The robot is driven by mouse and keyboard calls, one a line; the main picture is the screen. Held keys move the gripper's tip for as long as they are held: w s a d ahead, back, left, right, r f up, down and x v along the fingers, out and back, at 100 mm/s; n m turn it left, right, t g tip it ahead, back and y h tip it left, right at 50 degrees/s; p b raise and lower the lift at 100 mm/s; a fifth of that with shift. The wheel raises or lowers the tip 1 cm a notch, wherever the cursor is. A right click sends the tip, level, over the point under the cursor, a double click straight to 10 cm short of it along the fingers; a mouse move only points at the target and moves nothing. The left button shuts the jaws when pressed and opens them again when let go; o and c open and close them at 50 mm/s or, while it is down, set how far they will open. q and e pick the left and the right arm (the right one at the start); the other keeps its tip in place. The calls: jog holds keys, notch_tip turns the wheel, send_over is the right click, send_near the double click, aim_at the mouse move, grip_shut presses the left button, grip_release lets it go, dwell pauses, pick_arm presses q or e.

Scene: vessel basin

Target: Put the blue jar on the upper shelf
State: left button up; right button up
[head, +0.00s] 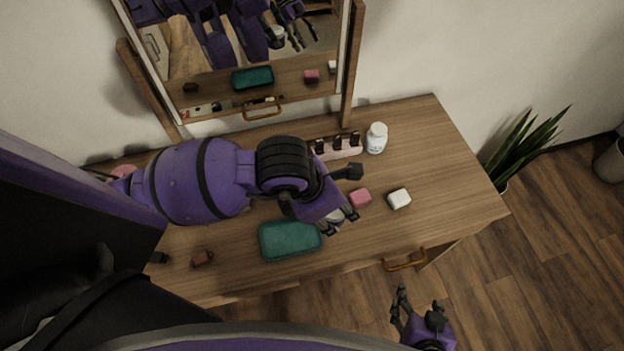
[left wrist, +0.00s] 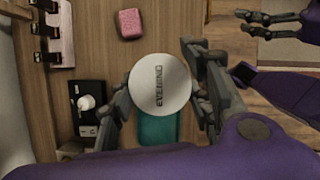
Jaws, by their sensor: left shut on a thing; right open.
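My left gripper (head: 340,219) is shut on a jar, held above the vanity table beside the teal tray (head: 290,240). In the left wrist view the jar shows a round white lid (left wrist: 160,85) marked "EVENING", between the two fingers. Its sides are mostly hidden, so I cannot see a blue colour. In the head view only a pale bit of the jar (head: 331,224) shows under the fingers. My right gripper (head: 413,304) is open and empty in front of the table's drawer; it also shows in the left wrist view (left wrist: 268,23). No upper shelf is clearly visible.
A mirror (head: 245,45) in a wooden frame stands at the back, with a brass handle (head: 262,108) below. A white bottle (head: 376,138), a holder with dark bottles (head: 338,149), a pink block (head: 361,198) and a white block (head: 399,198) are on the table. The table's right end is clear.

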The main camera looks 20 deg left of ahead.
pick_arm(q)
jog(key=w+a+f, duration=0.1)
jog(key=w+f, duration=0.1)
jog(key=w, duration=0.1)
jog(key=w+a+f, duration=0.1)
jog(key=w+f, duration=0.1)
jog(key=f, duration=0.1)
jog(key=w+a+f, duration=0.1)
jog(key=w+f, duration=0.1)
jog(key=w, duration=0.1)
jog(key=shift+w+a+f, duration=0.15)
jog(key=shift+w+a, duration=0.05)
jog(key=shift+w, duration=0.15)
jog(key=shift+w+a+f, duration=0.15)
jog(key=shift+w+f, duration=0.2)
jog(key=shift+f, duration=0.15)
jog(key=shift+w+f, duration=0.1)
jog(key=shift+f, duration=1.45)
jog(key=shift+f, duration=0.1)
jog(key=o, duration=1.2)
